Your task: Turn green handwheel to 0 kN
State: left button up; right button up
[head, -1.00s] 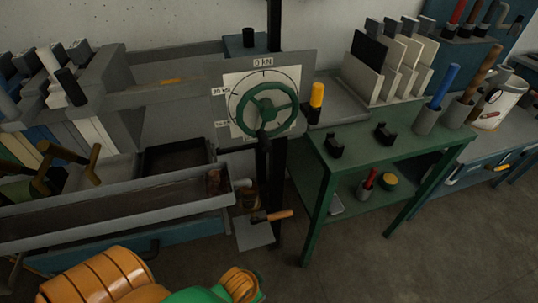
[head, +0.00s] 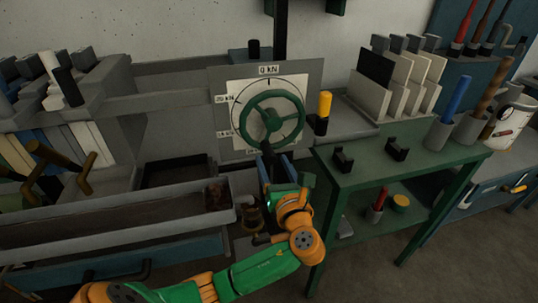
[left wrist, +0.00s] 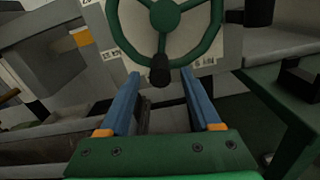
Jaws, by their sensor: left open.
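The green handwheel (head: 271,119) is mounted on a white dial plate in a grey panel, with a "0 kN" label (head: 269,70) at the top. In the left wrist view the wheel (left wrist: 166,16) is cut off at the top, and its dark handle knob (left wrist: 160,70) is at the bottom of the rim. My left gripper (head: 276,163) is just below the wheel in the head view. Its blue fingers are open, one on each side of the knob in the left wrist view (left wrist: 160,78). I cannot tell whether they touch it. My right gripper is out of view.
A yellow-topped black handle (head: 324,105) is right of the panel. A green table (head: 370,165) with black holders stands at the right. A long grey trough (head: 110,215) runs below left of the panel. Floor is clear at the lower right.

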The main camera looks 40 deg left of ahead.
aim_at(269, 154)
pick_arm(q)
jog(key=x, duration=0.4)
jog(key=shift+w+a+f, duration=0.1)
grip_shut()
dwell(1.3)
